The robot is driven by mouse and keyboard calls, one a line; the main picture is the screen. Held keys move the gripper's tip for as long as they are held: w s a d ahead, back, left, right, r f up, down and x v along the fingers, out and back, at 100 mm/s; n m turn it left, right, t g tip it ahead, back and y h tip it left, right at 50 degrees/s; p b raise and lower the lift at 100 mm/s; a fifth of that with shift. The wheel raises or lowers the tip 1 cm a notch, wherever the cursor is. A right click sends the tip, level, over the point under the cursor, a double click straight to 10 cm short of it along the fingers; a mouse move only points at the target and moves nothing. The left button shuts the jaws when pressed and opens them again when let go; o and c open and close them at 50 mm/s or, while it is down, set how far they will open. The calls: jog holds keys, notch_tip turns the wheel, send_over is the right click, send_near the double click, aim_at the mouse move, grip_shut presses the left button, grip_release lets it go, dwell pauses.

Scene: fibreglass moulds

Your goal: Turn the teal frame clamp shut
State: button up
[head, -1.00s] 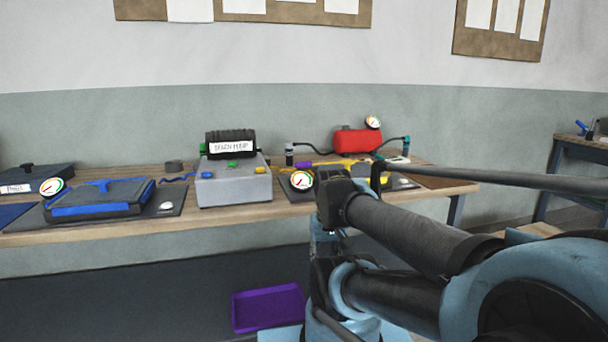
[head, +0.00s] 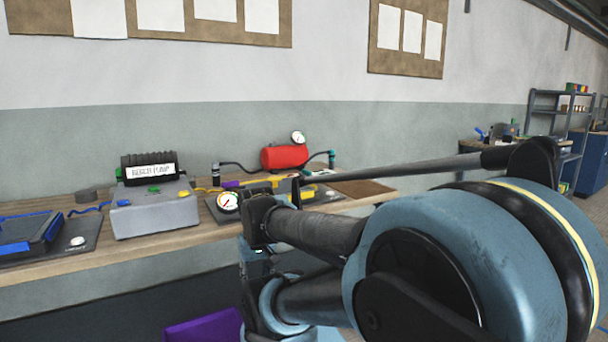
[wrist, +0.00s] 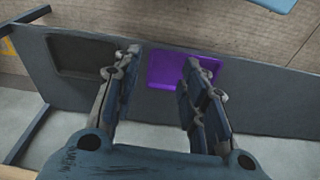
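I cannot make out a teal frame clamp for certain. In the head view, a small teal fitting (head: 331,157) stands at the right hose end near the red tank; whether it belongs to a clamp cannot be told. My gripper (wrist: 160,60) is open and empty in the wrist view, its two fingers spread apart. It points down over a dark surface with a purple tray (wrist: 172,68). In the head view my arm covers part of the bench's right side.
The wooden bench (head: 110,262) holds a grey bench pump (head: 155,210), a red tank (head: 285,157), a dial gauge (head: 228,203) and a blue-edged mould (head: 28,238). A shelving unit (head: 545,112) stands at the far right. A dark tray (wrist: 88,57) lies left of the purple one.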

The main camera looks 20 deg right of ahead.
jog(key=o, duration=0.6)
jog(key=r, duration=0.2)
jog(key=shift+w+d+r+m, duration=0.2)
jog(key=shift+d+r+m, duration=0.1)
jog(key=shift+r, duration=0.1)
notch_tip(320, 180, up, 32)
jog(key=m+g+h, duration=0.2)
jog(key=m+h, duration=0.3)
jog(key=m, duration=1.2)
send_over(306, 170)
jog(key=a, duration=0.7)
jog(key=x, duration=1.7)
jog(key=shift+s+a+f, duration=0.1)
jog(key=shift+a, duration=0.2)
jog(key=c, duration=1.1)
